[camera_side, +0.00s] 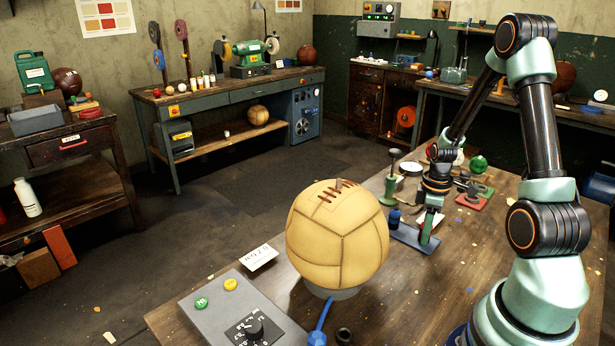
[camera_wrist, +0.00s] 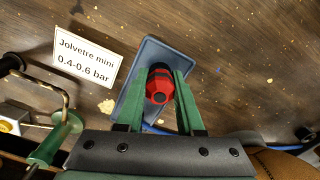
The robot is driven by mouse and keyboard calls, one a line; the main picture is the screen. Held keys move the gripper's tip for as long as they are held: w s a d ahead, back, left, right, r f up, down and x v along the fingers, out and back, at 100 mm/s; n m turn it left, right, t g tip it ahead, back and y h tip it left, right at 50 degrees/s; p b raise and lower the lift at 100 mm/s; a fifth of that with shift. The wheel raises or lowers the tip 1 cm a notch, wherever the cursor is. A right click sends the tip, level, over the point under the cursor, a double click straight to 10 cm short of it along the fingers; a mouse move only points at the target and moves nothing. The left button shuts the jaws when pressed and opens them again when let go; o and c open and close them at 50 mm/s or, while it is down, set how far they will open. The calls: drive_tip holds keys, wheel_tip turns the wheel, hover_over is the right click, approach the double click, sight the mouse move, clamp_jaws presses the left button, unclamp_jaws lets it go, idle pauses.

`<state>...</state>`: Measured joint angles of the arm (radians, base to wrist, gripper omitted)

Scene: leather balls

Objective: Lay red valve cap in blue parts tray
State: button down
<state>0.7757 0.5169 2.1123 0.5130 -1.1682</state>
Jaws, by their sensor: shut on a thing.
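In the wrist view, the red valve cap (camera_wrist: 160,85), with a dark front end, sits between the two green fingers of my gripper (camera_wrist: 160,73). The fingers are shut on it. The blue parts tray (camera_wrist: 151,50) lies behind the cap in this view, with its far end bare. In the side view, my gripper (camera_side: 428,238) points down at the blue parts tray (camera_side: 404,235) on the bench, with the fingertips low over it. The cap does not show clearly there. I cannot tell whether it touches the tray floor.
A tan leather ball (camera_side: 338,236) stands left of the tray. A green-based hand pump (camera_side: 389,185) stands just behind the tray. A printed card (camera_wrist: 85,58) lies beside the tray. A grey control box (camera_side: 240,312) is at the bench's front.

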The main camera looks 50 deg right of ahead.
drive_tip(key=shift+f, duration=0.25)
drive_tip(key=c, duration=0.5)
unclamp_jaws()
drive_tip(key=shift+c, duration=0.2)
wheel_tip(320, 180, up, 12)
drive_tip(key=shift+r, duration=0.2)
